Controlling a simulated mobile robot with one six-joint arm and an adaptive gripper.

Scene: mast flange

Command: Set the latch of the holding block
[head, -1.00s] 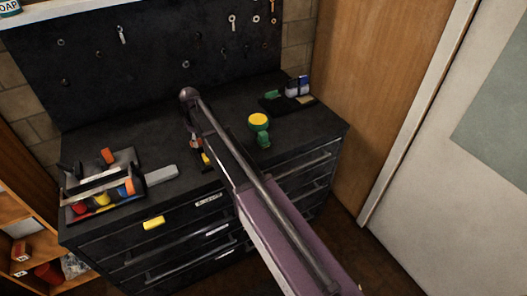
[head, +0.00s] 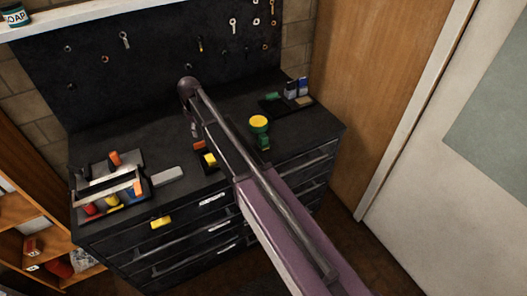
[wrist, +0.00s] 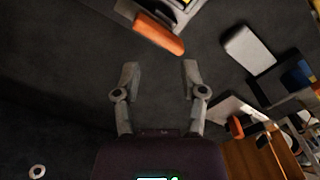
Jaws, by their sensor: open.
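What looks like the holding block (head: 209,160), with yellow and orange parts on a dark base, sits on the black worktop, partly behind my arm in the head view. In the wrist view an orange bar (wrist: 158,34), possibly its latch, lies at the top beside a grey body with yellow, cut off by the frame edge. My gripper (wrist: 160,75) is open and empty, its two fingers apart below the orange bar and not touching it. In the head view my gripper is mostly hidden by my arm.
A tool tray (head: 112,208) with coloured items stands left on the worktop, with a grey block (head: 168,174) beside it. A green stand with a yellow top (head: 258,122) is right of my arm. A pegboard (head: 150,60) rises behind.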

